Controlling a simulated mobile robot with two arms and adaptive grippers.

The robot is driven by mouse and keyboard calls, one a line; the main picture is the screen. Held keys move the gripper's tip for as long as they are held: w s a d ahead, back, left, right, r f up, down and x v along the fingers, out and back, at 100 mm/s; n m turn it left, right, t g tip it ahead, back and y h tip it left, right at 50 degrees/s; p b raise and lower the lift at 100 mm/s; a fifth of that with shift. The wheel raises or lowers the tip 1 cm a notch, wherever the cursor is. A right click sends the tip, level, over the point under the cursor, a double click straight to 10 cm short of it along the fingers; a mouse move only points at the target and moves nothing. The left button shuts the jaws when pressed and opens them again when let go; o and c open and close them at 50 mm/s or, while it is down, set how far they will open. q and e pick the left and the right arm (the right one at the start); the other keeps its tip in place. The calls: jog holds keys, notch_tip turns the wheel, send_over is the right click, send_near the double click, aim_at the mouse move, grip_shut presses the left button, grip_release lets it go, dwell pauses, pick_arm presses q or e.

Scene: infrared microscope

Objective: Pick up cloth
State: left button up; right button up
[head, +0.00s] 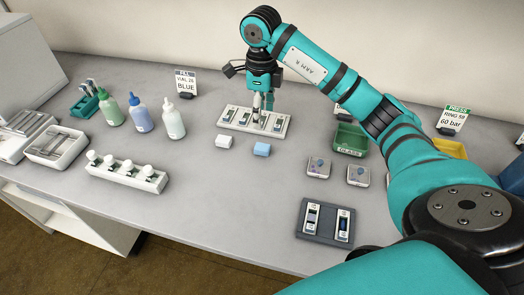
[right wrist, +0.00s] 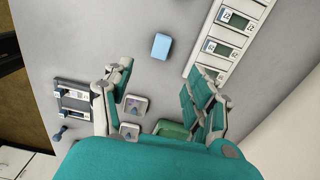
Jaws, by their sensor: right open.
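A small light-blue block, which looks like the folded cloth (head: 262,149), lies on the grey table in front of the slide rack. It also shows in the right wrist view (right wrist: 161,46), beyond the fingertips. My right gripper (head: 263,102) points down above the slide rack, behind the blue cloth. In the right wrist view the right gripper (right wrist: 160,76) has its fingers spread, with nothing between them. My left gripper is not in view.
The white slide rack (head: 241,125) is close under the right gripper. Dropper bottles (head: 141,117) and a white holder with white-capped items (head: 126,175) stand left. A green bin (head: 350,139), two small square pieces and a dark slide tray (head: 325,238) are right. The front middle table is clear.

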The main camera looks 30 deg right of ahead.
jog(key=p, duration=0.2)
send_over(262, 147)
notch_tip(262, 147, down, 7)
jog(key=shift+r, duration=0.1)
jog(key=shift+f, duration=0.6)
notch_tip(262, 147, down, 4)
jog(key=shift+f+p, duration=0.1)
jog(key=shift+p, duration=0.85)
jog(key=shift+f, duration=0.5)
jog(key=c, duration=0.8)
